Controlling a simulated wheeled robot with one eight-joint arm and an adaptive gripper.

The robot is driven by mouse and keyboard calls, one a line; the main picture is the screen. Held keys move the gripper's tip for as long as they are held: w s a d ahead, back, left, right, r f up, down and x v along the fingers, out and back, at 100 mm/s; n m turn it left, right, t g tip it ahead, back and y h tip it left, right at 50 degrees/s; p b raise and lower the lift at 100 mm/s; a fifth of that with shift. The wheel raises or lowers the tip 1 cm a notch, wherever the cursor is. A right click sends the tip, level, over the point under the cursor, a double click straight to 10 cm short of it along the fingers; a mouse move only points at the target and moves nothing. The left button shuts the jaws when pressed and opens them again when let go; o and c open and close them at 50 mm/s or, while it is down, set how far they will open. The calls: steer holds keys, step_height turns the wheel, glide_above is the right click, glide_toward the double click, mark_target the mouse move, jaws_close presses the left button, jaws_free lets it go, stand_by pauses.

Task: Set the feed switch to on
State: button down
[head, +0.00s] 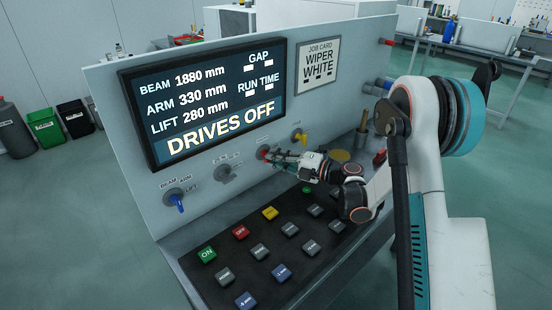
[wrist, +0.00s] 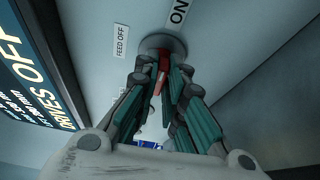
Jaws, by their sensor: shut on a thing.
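The feed switch (wrist: 163,62) is a red lever on a round grey base, mounted on the pale upright panel. In the wrist view a "FEED OFF" label lies left of the base and an "ON" label above it. The red lever runs down from the base in that view, between my fingers. My gripper (wrist: 165,78) is shut on this lever, its teal fingers on both sides. In the head view the switch (head: 262,152) shows small at the panel's lower part, with my gripper (head: 272,156) at it from the right. The fingers partly hide the lever.
The display (head: 205,100) reads "DRIVES OFF". A blue-handled switch (head: 178,203), a grey switch (head: 226,173) and a yellow switch (head: 299,136) share the panel. Several push buttons, one a green ON button (head: 207,254), cover the sloping console below my arm.

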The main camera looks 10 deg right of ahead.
steer(key=shift+f+m, duration=0.1)
steer(key=shift+m, duration=0.3)
steer(key=c, duration=1.7)
jaws_free()
steer(key=v, duration=1.2)
steer(key=shift+w+f, duration=0.1)
steer(key=shift+f, duration=0.1)
